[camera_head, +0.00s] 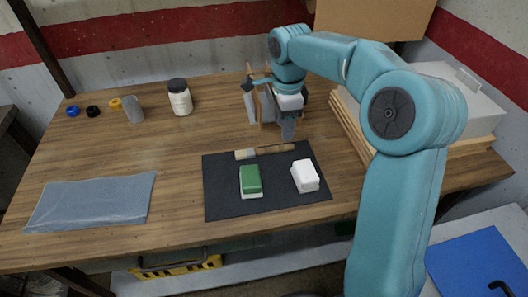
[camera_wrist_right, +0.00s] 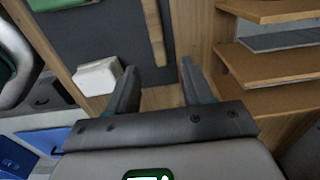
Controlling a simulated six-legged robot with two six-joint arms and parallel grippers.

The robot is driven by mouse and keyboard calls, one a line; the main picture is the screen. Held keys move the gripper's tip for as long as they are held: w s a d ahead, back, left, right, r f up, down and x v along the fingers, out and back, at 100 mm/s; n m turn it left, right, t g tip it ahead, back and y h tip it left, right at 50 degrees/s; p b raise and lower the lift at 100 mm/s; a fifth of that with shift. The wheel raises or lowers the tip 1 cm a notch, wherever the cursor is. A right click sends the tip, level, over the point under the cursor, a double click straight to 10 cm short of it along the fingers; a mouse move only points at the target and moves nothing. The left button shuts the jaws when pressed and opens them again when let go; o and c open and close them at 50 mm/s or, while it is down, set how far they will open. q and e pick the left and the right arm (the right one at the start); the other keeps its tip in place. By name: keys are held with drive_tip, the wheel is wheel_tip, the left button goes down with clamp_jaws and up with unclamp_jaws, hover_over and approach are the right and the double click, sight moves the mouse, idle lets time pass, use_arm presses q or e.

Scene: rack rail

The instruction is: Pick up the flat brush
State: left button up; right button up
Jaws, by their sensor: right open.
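The flat brush (camera_head: 275,149) lies on the black mat (camera_head: 225,200) near its back edge, with a wooden handle to the right and pale bristles to the left. In the right wrist view a wooden handle (camera_wrist_right: 152,30) runs up from just beyond the fingertips; its bristle end is not in that view. My right gripper (camera_head: 268,120) hangs above the table, behind the brush and apart from it. Its two fingers also show spread and empty in the right wrist view (camera_wrist_right: 158,85). My left gripper is not in view.
A green-and-white block (camera_head: 250,181) and a white block (camera_head: 305,176) sit on the mat in front of the brush. A white jar (camera_head: 180,98) and grey cylinder (camera_head: 133,110) stand at back left. A plastic sheet (camera_head: 92,202) lies front left. Wooden shelving (camera_wrist_right: 270,68) is at right.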

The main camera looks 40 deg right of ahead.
sight(284, 146)
wheel_tip(284, 146, down, 7)
drive_tip(key=shift+r+b, duration=0.2)
drive_tip(key=shift+b, duration=0.1)
drive_tip(key=shift+s, duration=0.15)
drive_tip(key=c, duration=0.4)
clamp_jaws()
